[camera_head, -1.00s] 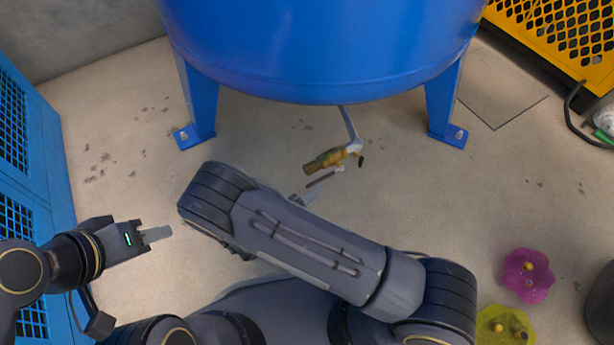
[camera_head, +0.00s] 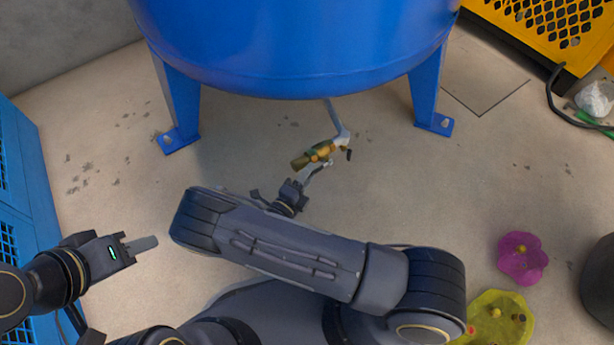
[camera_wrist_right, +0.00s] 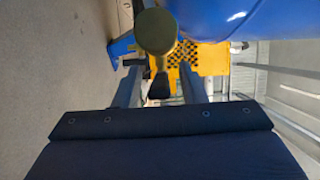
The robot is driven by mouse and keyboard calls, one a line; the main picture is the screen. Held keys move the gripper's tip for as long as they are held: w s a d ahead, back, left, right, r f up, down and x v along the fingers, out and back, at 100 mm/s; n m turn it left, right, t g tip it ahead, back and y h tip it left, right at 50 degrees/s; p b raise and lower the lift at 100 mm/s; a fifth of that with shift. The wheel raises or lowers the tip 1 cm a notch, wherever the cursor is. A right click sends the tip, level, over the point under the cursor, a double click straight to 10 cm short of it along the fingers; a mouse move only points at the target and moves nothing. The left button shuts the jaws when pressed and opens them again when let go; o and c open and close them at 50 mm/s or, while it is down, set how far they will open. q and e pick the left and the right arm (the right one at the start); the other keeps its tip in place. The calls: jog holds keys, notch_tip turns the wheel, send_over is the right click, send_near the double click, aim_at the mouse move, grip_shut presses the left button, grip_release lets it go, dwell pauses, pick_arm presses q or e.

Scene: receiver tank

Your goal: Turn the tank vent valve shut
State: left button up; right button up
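The brass vent valve (camera_head: 318,153) hangs on a grey pipe below the blue tank (camera_head: 295,50). In the right wrist view, the valve's round olive-brass end (camera_wrist_right: 155,30) is above and just beyond my fingers. My right gripper (camera_head: 313,176) is right beside the valve on its near side; it also shows in the wrist view (camera_wrist_right: 159,78), with its two fingers apart. A dark piece (camera_wrist_right: 160,86), perhaps the valve's lever, shows between the fingers, with gaps on both sides.
Blue tank legs (camera_head: 179,100) stand left and right (camera_head: 428,92) of the valve. A blue mesh cabinet (camera_head: 25,170) is near my left arm. A yellow mesh guard (camera_head: 545,30) is at the back right.

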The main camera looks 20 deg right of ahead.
grip_shut()
dwell(0.4)
